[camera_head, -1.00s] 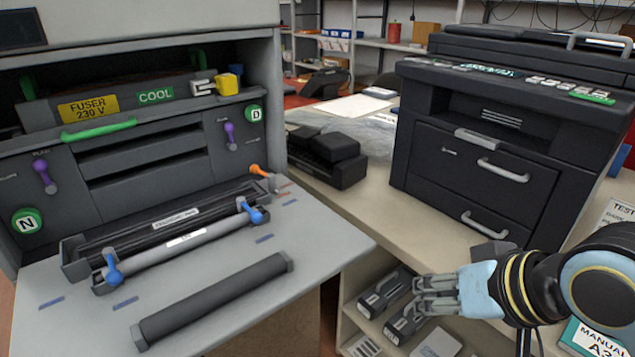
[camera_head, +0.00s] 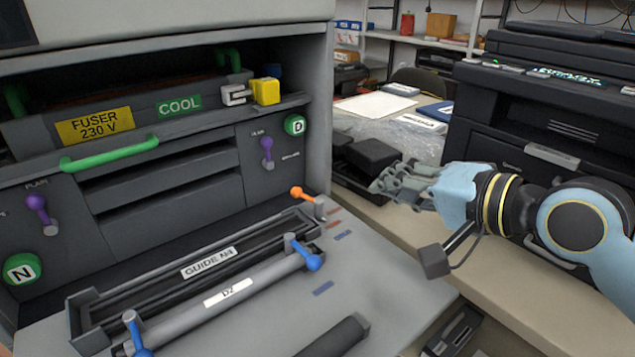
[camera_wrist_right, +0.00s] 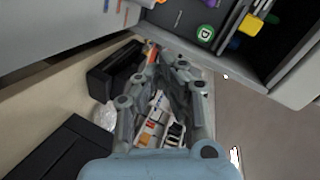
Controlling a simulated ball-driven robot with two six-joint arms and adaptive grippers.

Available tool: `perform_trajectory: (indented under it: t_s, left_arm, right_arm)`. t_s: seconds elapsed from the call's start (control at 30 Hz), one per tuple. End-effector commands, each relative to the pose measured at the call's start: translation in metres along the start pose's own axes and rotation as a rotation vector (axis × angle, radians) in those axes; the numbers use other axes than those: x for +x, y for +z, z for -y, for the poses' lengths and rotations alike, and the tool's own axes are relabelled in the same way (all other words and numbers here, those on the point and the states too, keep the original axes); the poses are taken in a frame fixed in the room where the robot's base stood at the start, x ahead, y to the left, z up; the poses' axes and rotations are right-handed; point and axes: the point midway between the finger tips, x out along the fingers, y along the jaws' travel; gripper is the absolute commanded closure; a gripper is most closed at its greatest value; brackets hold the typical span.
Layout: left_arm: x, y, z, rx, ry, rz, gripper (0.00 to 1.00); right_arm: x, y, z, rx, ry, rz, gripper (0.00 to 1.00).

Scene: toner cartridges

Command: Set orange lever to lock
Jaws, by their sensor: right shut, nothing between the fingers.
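The orange lever (camera_head: 303,194) sits at the right back end of the guide tray (camera_head: 90,297), beside red marks on the open door's surface. Its knob points up and left. My right gripper (camera_head: 385,182) is shut and empty, raised to the right of the lever and clearly apart from it, in front of a black box. In the right wrist view my gripper's fingers (camera_wrist_right: 165,85) point toward the machine; I cannot make out the orange lever there for certain. My left gripper is not in view.
Blue levers (camera_head: 304,254) stand on the roller assembly in front of the guide tray. A dark roller (camera_head: 335,338) lies on the open door (camera_head: 375,275). Purple levers (camera_head: 266,150) are on the machine's front. A black printer (camera_head: 520,130) stands at right.

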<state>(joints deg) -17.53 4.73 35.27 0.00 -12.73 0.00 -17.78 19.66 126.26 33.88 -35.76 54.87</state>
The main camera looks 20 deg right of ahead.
Motion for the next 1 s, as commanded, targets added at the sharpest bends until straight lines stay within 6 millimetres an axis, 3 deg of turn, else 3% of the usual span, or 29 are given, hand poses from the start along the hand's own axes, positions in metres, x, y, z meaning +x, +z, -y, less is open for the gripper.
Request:
perform_trajectory:
  t_s: [0.1, 0.27, 0.5, 0.7, 1.0]
  left_arm:
    - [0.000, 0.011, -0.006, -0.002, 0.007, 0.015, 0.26]
    - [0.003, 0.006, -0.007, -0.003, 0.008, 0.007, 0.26]
    - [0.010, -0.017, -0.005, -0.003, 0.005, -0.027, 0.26]
    - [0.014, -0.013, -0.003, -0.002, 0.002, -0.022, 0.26]
    - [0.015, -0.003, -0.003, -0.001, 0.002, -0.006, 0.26]
  right_arm:
    - [0.001, 0.000, 0.000, 0.000, 0.000, 0.000, 1.00]
    - [0.015, 0.000, -0.001, 0.003, -0.001, -0.003, 1.00]
    - [0.063, 0.000, 0.000, 0.003, -0.002, -0.001, 1.00]
    - [0.104, 0.001, 0.000, 0.003, -0.002, 0.001, 1.00]
    - [0.126, 0.027, -0.001, 0.001, 0.001, 0.001, 1.00]
